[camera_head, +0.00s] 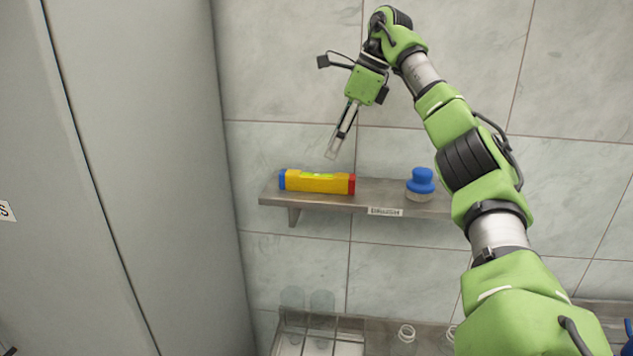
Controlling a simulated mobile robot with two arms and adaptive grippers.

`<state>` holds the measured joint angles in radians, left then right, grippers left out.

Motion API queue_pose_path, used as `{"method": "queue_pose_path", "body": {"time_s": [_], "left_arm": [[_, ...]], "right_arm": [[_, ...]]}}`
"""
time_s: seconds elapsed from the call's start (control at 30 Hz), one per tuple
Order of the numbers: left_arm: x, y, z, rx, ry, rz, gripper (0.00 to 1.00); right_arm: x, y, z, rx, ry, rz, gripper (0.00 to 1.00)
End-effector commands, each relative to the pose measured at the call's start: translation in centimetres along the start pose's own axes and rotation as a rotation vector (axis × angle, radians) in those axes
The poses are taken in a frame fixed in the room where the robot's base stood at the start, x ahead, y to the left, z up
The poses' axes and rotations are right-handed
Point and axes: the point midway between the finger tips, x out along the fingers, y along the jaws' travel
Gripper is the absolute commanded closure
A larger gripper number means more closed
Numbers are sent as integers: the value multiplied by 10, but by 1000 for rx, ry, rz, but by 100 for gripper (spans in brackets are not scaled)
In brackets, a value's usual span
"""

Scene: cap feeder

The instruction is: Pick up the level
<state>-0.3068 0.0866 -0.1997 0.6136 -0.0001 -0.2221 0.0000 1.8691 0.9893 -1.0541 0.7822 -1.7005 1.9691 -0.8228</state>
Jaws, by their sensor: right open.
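The level (317,182) is a yellow bar with a blue end on the left, a red end on the right and a green vial on top. It lies lengthwise on the left part of a wall shelf (380,204). My right gripper (332,155) is open and empty, pointing down just above the level's right half, apart from it in the picture. How far in front of or behind the level the fingertips are is hard to tell. My left gripper is not in view.
A blue-topped object (420,183) stands on the shelf to the right of the level. A label (385,211) is on the shelf front. Below, a lower surface holds clear containers (321,304) and a bottle (405,335). A tall grey cabinet (165,180) stands left.

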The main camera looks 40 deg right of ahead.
Motion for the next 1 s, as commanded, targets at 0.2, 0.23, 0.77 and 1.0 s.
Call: {"method": "queue_pose_path", "body": {"time_s": [0.2, 0.23, 0.77, 1.0], "left_arm": [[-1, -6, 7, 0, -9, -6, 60], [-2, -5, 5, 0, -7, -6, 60], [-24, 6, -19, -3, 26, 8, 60], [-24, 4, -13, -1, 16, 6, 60]], "right_arm": [[36, 0, 0, 2, 1, 2, 60], [38, 0, 0, 2, 0, 1, 60], [93, 1, 8, 3, -1, 1, 60], [96, 1, 8, 3, -3, 1, 60]]}}
